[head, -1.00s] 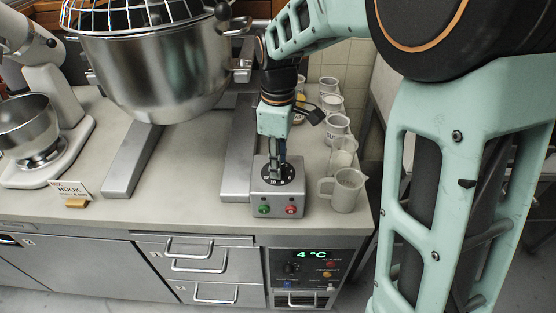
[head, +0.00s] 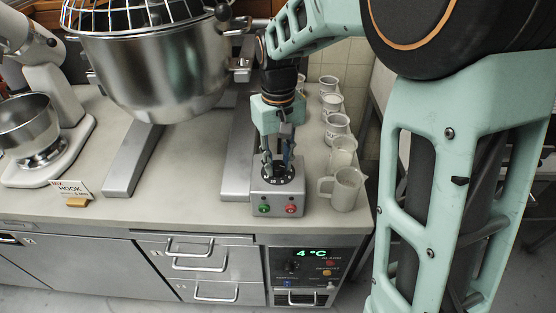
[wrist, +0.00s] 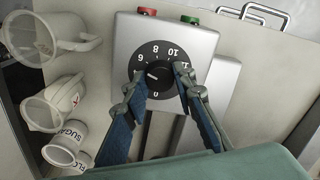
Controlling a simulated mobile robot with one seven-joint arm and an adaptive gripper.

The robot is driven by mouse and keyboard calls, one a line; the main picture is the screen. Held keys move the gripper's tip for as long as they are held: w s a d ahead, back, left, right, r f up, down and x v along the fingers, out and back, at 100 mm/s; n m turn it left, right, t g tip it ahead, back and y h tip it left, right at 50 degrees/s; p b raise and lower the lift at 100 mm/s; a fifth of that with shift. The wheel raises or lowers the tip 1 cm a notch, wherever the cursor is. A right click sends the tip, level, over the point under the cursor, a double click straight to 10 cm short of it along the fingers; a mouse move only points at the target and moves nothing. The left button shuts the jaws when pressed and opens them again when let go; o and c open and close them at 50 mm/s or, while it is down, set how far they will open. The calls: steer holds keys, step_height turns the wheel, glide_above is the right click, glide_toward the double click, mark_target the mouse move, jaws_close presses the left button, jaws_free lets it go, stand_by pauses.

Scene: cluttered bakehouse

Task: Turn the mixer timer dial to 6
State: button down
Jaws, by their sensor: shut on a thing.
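The mixer timer dial (wrist: 156,77) is a round black disc with white numbers on a grey control box (wrist: 191,40). In the head view the box (head: 263,207) stands at the counter's front edge, its dial partly hidden by my gripper (head: 277,168). In the wrist view my gripper (wrist: 160,76) has one finger on each side of the dial's middle, shut on it.
A green button (head: 264,208) and a red button (head: 291,208) sit on the box's front. A clear jug (head: 347,190) stands close to its right, with several white cups behind. The large mixer bowl (head: 160,80) is at the back left.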

mark_target(278, 165)
steer(key=shift+m, duration=0.9)
steer(key=c, duration=1.6)
jaws_free()
step_height(278, 165, up, 12)
